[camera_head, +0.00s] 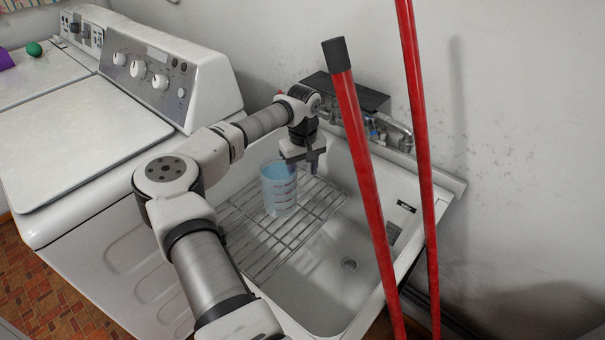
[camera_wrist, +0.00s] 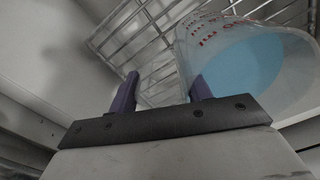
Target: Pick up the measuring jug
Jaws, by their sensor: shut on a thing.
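My gripper (camera_head: 303,166) points down at the jug's right side, by the rim. In the wrist view its two purple fingers (camera_wrist: 162,90) are spaced apart, the right one at the jug's wall and the left one outside it. The gripper is shut on the jug's wall; the exact contact is partly hidden.
The wire rack (camera_head: 246,243) covers the left part of the white tub (camera_head: 318,307). The faucet (camera_head: 392,132) and a dark box (camera_head: 345,92) are behind my gripper. Two red poles (camera_head: 366,165) stand in front at the right. A white washer (camera_head: 85,135) adjoins the tub's left.

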